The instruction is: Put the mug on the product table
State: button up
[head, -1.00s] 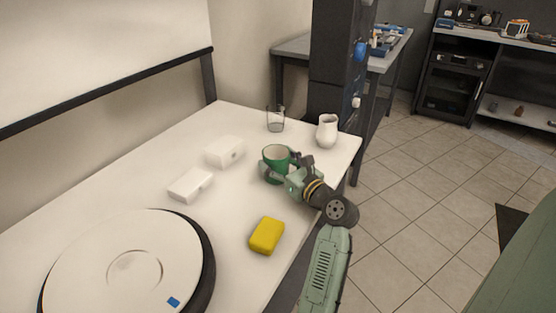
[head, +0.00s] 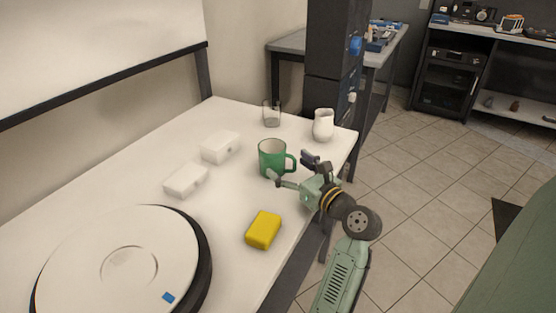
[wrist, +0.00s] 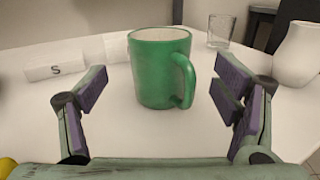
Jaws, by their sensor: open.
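The green mug (head: 272,159) stands upright on the white table (head: 222,228). Its handle points right, toward my gripper (head: 294,171) in the head view. My gripper is open and empty, just to the right of the mug and apart from it. In the wrist view the mug (wrist: 158,72) stands ahead of the spread fingers of my gripper (wrist: 163,100), with its handle on the right side. I cannot tell which surface is the product table.
A white vase (head: 323,125) and a clear glass (head: 271,114) stand behind the mug. Two white boxes (head: 220,147) lie to its left, a yellow sponge (head: 263,229) in front. A round turntable (head: 125,265) fills the near left. A grey workbench (head: 290,46) stands behind.

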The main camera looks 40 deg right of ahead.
jog(key=shift+s+a+b, duration=0.1)
jog(key=shift+s+b, duration=0.2)
jog(key=shift+s, duration=2.35)
